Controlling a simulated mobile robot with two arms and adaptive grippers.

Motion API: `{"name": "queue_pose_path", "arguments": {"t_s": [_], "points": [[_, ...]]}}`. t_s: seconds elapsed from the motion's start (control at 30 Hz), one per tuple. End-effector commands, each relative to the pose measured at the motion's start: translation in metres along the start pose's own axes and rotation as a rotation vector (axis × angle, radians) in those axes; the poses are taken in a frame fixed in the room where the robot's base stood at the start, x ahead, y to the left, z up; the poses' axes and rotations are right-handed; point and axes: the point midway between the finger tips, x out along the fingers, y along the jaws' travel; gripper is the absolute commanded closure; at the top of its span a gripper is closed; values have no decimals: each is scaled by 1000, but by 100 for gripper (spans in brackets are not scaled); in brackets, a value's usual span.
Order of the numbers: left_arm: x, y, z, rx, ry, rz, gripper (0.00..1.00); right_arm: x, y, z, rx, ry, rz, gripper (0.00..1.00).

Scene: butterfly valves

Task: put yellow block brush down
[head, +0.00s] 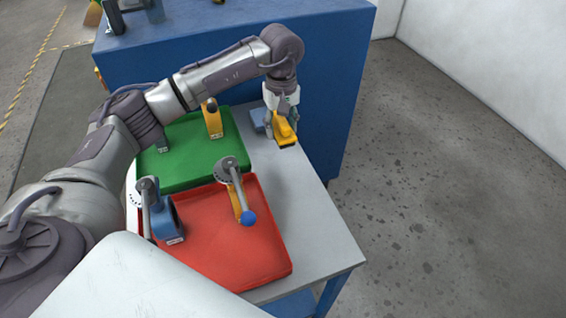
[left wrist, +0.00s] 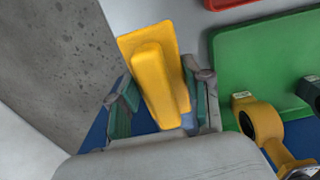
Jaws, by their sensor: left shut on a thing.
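My right gripper is not in view.
A green tray (head: 180,172) and a red tray (head: 262,262) hold valves with levers. A blue cabinet (head: 340,70) rises behind. The grey tabletop (head: 290,190) is clear along the right side.

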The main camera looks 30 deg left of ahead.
Motion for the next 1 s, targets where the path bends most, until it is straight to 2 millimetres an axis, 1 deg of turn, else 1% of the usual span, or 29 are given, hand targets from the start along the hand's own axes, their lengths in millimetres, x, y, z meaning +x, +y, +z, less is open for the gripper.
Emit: {"name": "queue_pose_path", "arguments": {"t_s": [0.2, 0.3, 0.53, 0.7, 0.8, 1.0], "points": [[39, -1, 1, 0, -4, -2, 79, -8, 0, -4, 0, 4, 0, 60], [55, 0, 1, 0, -3, -1, 79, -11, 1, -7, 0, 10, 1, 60], [74, 0, 1, 1, -2, 0, 79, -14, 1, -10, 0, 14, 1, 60], [97, 0, 1, 0, -3, 0, 79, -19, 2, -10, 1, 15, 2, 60], [102, 0, 1, 1, 0, 1, 79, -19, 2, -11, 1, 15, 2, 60], [103, 0, 0, 1, 0, 1, 79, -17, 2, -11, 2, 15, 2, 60]]}}
